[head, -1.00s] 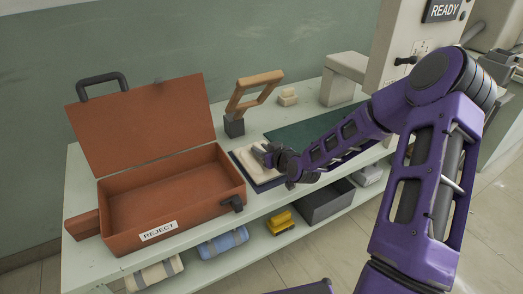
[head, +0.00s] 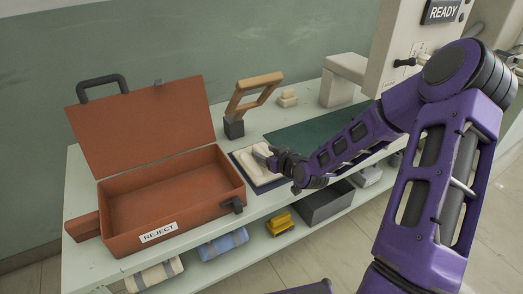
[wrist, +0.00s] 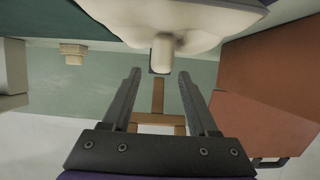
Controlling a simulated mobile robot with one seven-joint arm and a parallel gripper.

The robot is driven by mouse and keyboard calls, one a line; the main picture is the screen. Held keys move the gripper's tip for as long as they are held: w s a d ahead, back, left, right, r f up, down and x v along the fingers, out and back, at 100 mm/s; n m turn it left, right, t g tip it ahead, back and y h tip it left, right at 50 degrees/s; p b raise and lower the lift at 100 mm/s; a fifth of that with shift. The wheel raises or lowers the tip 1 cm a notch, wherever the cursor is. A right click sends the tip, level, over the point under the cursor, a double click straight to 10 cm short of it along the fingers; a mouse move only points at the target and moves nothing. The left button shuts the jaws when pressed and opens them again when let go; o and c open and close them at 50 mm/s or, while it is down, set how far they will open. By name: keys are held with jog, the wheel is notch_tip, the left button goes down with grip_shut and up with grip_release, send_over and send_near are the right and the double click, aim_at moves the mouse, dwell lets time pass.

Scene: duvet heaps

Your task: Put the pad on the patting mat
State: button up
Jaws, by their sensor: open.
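My gripper (head: 264,156) is at the right edge of the cream piece. In the wrist view my gripper (wrist: 159,76) has its fingers apart with a clear gap. Whether the fingers touch the cream piece, I cannot tell.
An open orange case (head: 170,200) labelled REJECT stands at left. A wooden frame on a grey block (head: 234,128) and a small cream stack (head: 288,98) stand behind. A green mat (head: 300,131) lies to the right. A shelf below holds rolls, a yellow item and a grey bin (head: 325,206).

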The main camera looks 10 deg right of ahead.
jog(key=p+v, duration=0.1)
jog(key=v, duration=0.8)
